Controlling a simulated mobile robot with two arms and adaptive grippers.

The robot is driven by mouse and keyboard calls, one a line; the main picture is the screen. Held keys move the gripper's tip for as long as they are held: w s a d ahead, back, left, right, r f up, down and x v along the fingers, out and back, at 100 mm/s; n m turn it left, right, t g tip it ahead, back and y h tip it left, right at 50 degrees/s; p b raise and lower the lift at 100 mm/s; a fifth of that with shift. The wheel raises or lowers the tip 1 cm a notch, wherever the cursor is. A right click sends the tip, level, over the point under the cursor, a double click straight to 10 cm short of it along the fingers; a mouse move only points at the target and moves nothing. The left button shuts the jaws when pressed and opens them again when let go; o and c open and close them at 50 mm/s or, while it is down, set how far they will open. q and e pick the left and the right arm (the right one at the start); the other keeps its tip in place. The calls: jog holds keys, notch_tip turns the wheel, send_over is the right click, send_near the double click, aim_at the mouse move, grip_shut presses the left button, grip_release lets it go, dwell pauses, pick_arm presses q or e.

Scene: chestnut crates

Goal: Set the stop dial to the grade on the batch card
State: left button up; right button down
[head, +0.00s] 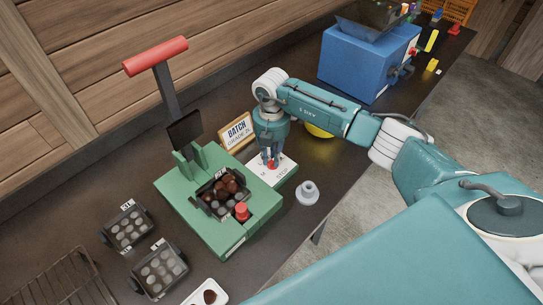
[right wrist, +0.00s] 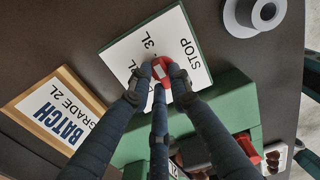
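The batch card (head: 237,132) stands behind the green machine in a wooden frame. In the right wrist view the card (right wrist: 58,108) reads "BATCH GRADE 2L". The white dial plate (right wrist: 128,50) carries "STOP", "3L" and another partly covered mark. The red stop dial (right wrist: 162,68) has a white mark on top; which grade it points at I cannot tell. My right gripper (right wrist: 161,80) reaches down over the plate, its three fingers closed around the dial. In the head view the right gripper (head: 270,160) hides most of the dial. My left gripper is not in view.
The green machine (head: 190,205) has a red-handled lever (head: 155,56), a red button (head: 242,211) and a tray of chestnuts (head: 222,194). A grey round piece (head: 308,193) stands right of the plate. Two dark trays (head: 128,228) (head: 160,268) lie front left. A blue box (head: 357,62) stands farther back.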

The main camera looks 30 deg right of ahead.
jog(key=shift+n, duration=0.3)
jog(key=shift+f+n+b, duration=0.1)
jog(key=shift+n+b, duration=0.8)
jog(key=shift+n, duration=0.1)
jog(key=n+b, duration=0.2)
jog(key=n, duration=0.1)
jog(key=n+b, duration=0.2)
jog(key=n, duration=0.2)
jog(key=shift+s+a+b, duration=0.1)
jog(key=shift+a+b, duration=0.05)
jog(key=shift+b, duration=0.25)
jog(key=shift+n+b, duration=0.4)
jog(key=shift+n, duration=0.6)
jog(key=shift+r, duration=0.2)
jog(key=c, duration=1.6)
grip_release()
